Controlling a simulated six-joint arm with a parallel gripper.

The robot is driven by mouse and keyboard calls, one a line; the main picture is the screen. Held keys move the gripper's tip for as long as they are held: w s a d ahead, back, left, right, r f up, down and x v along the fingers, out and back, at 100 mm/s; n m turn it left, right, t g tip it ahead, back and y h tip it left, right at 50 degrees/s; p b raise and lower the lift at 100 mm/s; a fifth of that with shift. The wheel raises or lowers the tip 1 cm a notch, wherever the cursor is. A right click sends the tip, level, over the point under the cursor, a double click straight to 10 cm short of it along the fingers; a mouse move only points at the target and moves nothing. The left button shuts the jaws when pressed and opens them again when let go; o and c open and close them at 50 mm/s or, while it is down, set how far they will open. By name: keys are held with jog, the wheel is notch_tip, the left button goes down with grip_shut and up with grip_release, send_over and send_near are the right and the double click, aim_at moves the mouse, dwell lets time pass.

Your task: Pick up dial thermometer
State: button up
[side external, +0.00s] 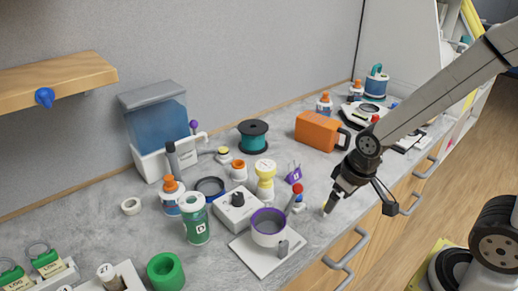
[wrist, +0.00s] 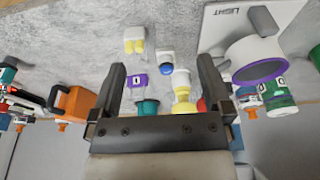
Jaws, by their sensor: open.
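I cannot make out a dial thermometer for certain in either view. My gripper (side external: 357,208) is over the front edge of the counter, right of the purple-rimmed pot (side external: 268,238). In the wrist view my gripper (wrist: 162,68) is open, with its two dark fingers apart and nothing held. Between and beyond the fingers show a small white piece with yellow tips (wrist: 134,45), a white piece with a blue top (wrist: 166,68), a purple-marked item (wrist: 138,82) and a yellow-and-white piece (wrist: 182,90). Whether any of these is the thermometer is unclear.
An orange jug (side external: 317,131), a dark spool with teal winding (side external: 253,135) and a blue water tank (side external: 157,118) stand farther back. A green jar (side external: 195,220) and a white control box (side external: 238,210) are left of the pot. Drawer handles (side external: 345,250) project along the front.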

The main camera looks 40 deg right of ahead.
jog(key=shift+r, duration=0.15)
jog(key=w+r+v, duration=0.1)
jog(key=w+v, duration=0.1)
jog(key=v, duration=0.9)
jog(key=w+d+f+m+t+y, duration=0.1)
jog(key=w+m+t+y, duration=0.2)
jog(key=w+m+y, duration=0.55)
jog(key=w+d+f+m+t+y, duration=0.1)
jog(key=w+d+m+t+y, duration=0.15)
jog(key=w+m, duration=1.1)
jog(key=m, duration=0.3)
send_near(265, 178)
jog(key=w, duration=0.3)
jog(key=shift+x, duration=1.3)
jog(key=shift+w+d, duration=0.1)
jog(key=shift+w, duration=0.1)
